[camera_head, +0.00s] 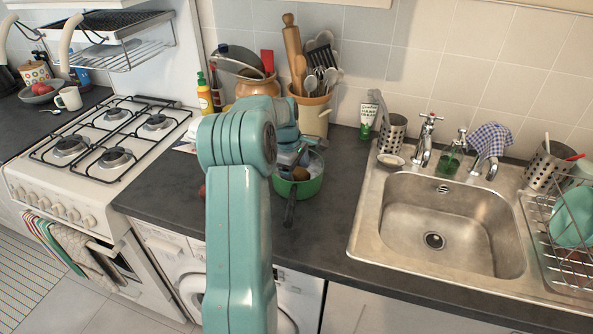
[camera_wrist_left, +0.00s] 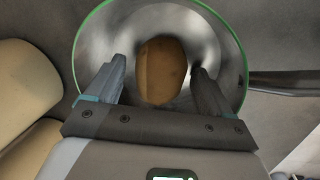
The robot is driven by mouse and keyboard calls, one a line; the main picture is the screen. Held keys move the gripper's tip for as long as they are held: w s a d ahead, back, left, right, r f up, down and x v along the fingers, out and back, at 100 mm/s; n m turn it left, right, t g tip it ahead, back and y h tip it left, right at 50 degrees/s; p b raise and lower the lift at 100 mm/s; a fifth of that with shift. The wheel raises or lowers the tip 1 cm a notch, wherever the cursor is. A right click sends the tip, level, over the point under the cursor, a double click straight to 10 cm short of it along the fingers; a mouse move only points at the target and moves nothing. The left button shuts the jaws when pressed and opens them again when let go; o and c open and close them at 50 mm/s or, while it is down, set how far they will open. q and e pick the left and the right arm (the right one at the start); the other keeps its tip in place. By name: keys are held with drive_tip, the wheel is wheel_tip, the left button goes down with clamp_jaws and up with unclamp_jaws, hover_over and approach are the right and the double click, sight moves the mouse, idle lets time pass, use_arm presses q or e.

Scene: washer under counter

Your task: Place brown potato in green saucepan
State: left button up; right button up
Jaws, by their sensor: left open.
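The green saucepan (camera_head: 312,184) stands on the dark counter between the stove and the sink, its dark handle pointing toward the front edge. The brown potato (camera_head: 300,174) shows inside the saucepan. In the left wrist view the potato (camera_wrist_left: 161,70) lies within the pan's green rim (camera_wrist_left: 244,62), against the grey metal inside. My left gripper (camera_wrist_left: 155,80) is open, with one finger on each side of the potato and a gap visible on both sides. In the head view my left arm hides part of the pan and most of the gripper. My right gripper is not in view.
A steel sink (camera_head: 440,225) lies to the right, with a dish rack (camera_head: 565,235) beyond it. The gas stove (camera_head: 100,145) is at left. Utensil pots (camera_head: 312,110) stand behind the pan by the wall. A red thing shows partly beside my arm.

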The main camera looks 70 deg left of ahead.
use_arm(q)
drive_tip(key=a+v, duration=0.1)
drive_tip(key=v, duration=1.1)
drive_tip(key=shift+d+r, duration=0.2)
drive_tip(key=shift+d, duration=0.3)
drive_tip(key=shift+s+f, duration=0.1)
